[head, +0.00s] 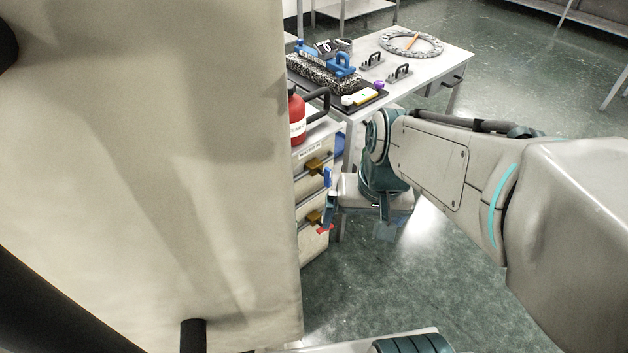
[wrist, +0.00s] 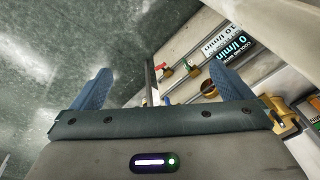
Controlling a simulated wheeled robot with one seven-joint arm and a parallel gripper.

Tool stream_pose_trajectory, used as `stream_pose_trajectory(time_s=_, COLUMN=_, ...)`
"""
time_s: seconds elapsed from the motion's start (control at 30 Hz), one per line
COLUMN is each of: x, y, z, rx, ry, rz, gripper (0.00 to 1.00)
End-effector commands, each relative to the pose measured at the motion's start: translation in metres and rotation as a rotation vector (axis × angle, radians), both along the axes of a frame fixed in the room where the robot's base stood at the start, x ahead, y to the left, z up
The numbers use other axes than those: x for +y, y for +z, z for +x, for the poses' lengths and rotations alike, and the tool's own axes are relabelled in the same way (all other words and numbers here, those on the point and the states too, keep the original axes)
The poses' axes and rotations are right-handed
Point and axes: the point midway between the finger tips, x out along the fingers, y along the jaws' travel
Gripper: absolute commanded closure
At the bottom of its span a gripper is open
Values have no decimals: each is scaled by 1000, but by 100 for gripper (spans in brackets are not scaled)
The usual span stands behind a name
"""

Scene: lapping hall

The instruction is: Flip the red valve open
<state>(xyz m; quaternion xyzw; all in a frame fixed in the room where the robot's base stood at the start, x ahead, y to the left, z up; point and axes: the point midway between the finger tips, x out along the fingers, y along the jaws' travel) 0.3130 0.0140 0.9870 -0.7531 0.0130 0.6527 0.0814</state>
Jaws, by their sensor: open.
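A small red lever, which looks like the red valve's handle (wrist: 167,72), shows beyond and between my fingers in the wrist view. In the head view a small red piece (head: 325,230) shows low by the cabinet front, just below my gripper; most of the valve is hidden there. My gripper (wrist: 164,88) is open, with its two blue fingers spread wide and nothing between them. In the head view my gripper (head: 327,198) is in front of the cabinet's brass-coloured fittings (head: 316,166). I cannot tell whether a finger touches the red lever.
A large beige panel (head: 150,150) blocks the left of the head view. A red bottle (head: 297,118) stands on the cabinet. A table (head: 440,55) behind holds a ring and tools. A brass fitting (wrist: 283,113) and flow labels (wrist: 228,42) are near my right finger. Open floor (head: 400,285) lies below.

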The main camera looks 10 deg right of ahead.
Motion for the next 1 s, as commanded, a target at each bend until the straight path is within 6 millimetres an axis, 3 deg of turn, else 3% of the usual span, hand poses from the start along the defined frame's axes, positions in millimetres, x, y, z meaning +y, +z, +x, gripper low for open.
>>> stream_pose_trajectory(time_s=0.03, x=4, y=-26, z=8, rx=49, ry=-42, rz=42, gripper=1)
stream_pose_trajectory(time_s=0.5, x=44, y=-169, z=96, rx=416, ry=-491, rz=530, gripper=1)
stream_pose_trajectory(time_s=1.0, x=42, y=-302, z=188, rx=670, ry=-930, rz=1012, gripper=1)
